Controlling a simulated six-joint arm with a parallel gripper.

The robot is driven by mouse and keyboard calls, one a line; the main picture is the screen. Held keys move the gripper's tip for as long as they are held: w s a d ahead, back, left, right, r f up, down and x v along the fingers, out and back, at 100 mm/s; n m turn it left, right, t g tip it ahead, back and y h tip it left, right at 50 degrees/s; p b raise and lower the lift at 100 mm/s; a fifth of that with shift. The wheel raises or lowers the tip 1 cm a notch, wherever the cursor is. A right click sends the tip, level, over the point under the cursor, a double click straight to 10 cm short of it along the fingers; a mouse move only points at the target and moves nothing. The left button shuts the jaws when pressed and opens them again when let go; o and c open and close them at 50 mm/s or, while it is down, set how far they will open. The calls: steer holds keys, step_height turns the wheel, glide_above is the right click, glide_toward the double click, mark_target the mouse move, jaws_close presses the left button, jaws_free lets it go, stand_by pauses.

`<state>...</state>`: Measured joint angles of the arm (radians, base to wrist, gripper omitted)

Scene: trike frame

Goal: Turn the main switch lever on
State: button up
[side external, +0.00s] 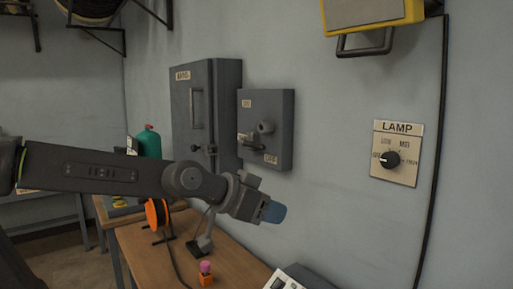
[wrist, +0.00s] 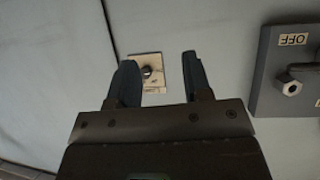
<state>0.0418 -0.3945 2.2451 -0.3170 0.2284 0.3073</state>
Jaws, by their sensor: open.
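The main switch is a grey box (side external: 281,122) on the wall, with an ON label near its top and an OFF label at its lower right. Its lever (side external: 250,142) reaches from the round hub toward the lower left, its exact setting hard to tell. In the wrist view the switch box (wrist: 262,95) is upside down at the right edge, with the lever (wrist: 300,70) partly cut off. My gripper (side external: 272,212) is below the box and apart from it. In the wrist view my gripper (wrist: 159,62) is open, with nothing between its fingers.
A grey cabinet (side external: 182,110) with a handle is mounted left of the switch. A LAMP knob plate (side external: 408,170) is on the wall to the right. The wooden bench (side external: 232,268) below holds an orange reel (side external: 157,214) and a small pink-topped item (side external: 206,270).

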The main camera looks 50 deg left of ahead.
steer(key=w+a+r+n+t+y, duration=0.2)
steer(key=w+a+r+t+y, duration=0.15)
steer(key=w, duration=0.45)
steer(key=w+a+r+n+t+y, duration=0.25)
steer(key=w+r+y, duration=0.25)
steer(key=w, duration=0.4)
steer(key=n+g+y, duration=1.1)
steer(key=g+y, duration=0.5)
glide_toward(258, 146)
steer(key=shift+h, duration=0.25)
steer(key=x, duration=1.1)
steer(key=shift+w+a+f, duration=0.1)
steer(key=shift+w+f, duration=0.1)
steer(key=shift+w, duration=0.2)
jaws_close()
